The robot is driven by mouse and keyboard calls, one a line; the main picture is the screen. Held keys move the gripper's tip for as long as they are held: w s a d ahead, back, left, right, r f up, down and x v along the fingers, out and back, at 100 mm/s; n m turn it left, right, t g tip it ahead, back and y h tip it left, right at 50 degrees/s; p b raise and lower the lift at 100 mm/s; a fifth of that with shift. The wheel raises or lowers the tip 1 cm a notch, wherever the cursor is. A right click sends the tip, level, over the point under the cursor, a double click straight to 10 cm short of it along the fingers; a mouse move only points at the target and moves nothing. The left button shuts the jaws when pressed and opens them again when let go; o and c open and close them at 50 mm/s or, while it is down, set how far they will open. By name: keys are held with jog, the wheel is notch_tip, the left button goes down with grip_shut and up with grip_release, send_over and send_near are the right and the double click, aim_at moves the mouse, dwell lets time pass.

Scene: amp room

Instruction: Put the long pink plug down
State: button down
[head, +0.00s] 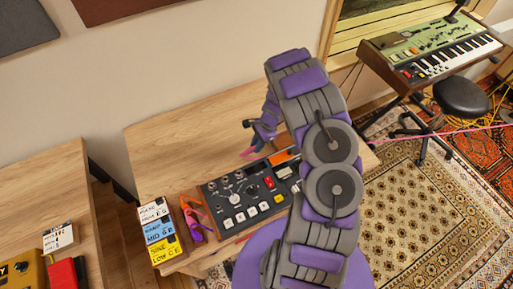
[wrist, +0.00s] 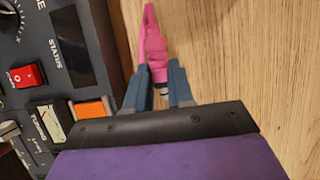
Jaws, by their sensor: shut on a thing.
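My gripper (wrist: 161,70) is shut on the long pink plug (wrist: 153,35), which sticks out beyond the two blue-grey fingers in the wrist view. The plug's dark and silver end shows between the fingers. In the head view my gripper (head: 260,143) is over the wooden table (head: 175,135), just behind the dark control box, and the pink plug (head: 247,152) shows as a small pink tip. I cannot tell whether the plug touches the table. My arm hides part of the table to the right.
The dark control box (head: 232,213) with knobs and buttons sits close to my gripper. Orange, pink and purple plugs (head: 194,216) lie left of it, beside labelled boxes (head: 160,232). The table behind the box is clear. A keyboard (head: 435,50) and stool (head: 462,97) stand right.

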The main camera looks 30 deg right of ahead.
notch_tip(320, 180, up, 7)
jog(key=shift+r+p, duration=0.1)
jog(key=shift+p, duration=0.45)
jog(key=w+a+r+n+g+h, duration=0.2)
jog(key=a+r+n+g+h, duration=0.2)
jog(key=a+r+n, duration=0.9)
notch_tip(320, 180, up, 4)
jog(key=n, duration=0.5)
jog(key=shift+w+a+r+g, duration=0.2)
jog(key=shift+w+a+g, duration=0.1)
jog(key=shift+w, duration=0.05)
